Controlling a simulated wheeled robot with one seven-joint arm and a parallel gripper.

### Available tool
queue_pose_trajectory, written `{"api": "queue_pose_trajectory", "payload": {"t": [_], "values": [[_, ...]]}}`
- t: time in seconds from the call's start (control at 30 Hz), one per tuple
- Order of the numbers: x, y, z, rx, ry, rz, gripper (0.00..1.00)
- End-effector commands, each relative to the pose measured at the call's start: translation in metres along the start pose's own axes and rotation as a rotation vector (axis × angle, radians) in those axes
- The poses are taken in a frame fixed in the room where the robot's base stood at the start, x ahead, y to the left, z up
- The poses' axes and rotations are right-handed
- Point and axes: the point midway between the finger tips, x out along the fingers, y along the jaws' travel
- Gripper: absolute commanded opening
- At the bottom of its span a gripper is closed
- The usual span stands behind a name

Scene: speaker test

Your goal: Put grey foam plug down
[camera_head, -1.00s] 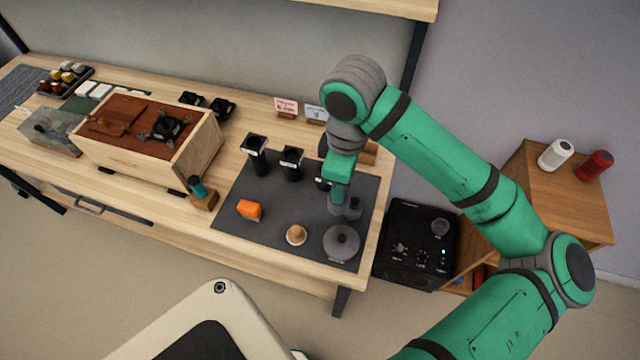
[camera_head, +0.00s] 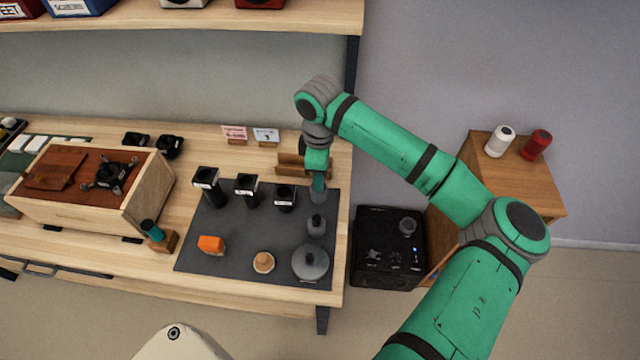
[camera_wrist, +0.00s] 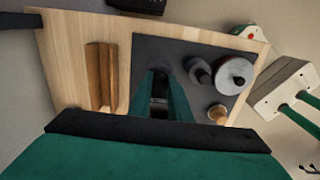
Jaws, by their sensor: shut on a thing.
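My gripper (camera_head: 318,184) is over the back right part of a dark grey mat (camera_head: 232,262). It is shut on a small grey piece, apparently the grey foam plug (camera_head: 318,197), which shows just under the fingertips. In the wrist view the gripper (camera_wrist: 160,97) points down at the mat, and the fingers mostly hide what is between them. I cannot tell whether the plug touches the mat. A small grey knobbed weight (camera_head: 316,227) stands just in front of the plug, with a larger grey knobbed disc (camera_head: 310,264) nearer the front.
Black cups (camera_head: 246,188) stand left of my gripper. An orange block (camera_head: 211,245) and a tan knob (camera_head: 263,263) are at the mat's front. A wooden holder (camera_head: 290,165) stands behind the mat. The mat's middle is clear. A black speaker box (camera_head: 385,270) is beside the table.

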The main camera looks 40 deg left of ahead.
Motion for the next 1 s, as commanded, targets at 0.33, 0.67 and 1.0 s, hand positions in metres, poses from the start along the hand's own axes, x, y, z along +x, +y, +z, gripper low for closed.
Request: {"api": "queue_pose_trajectory", "payload": {"t": [0.33, 0.67, 1.0], "values": [[0.027, 0.011, 0.002, 0.0, -0.001, 0.0, 0.0], [0.044, 0.011, 0.002, 0.0, 0.0, 0.001, 0.0], [0.043, 0.011, 0.001, 0.0, 0.0, 0.001, 0.36]]}}
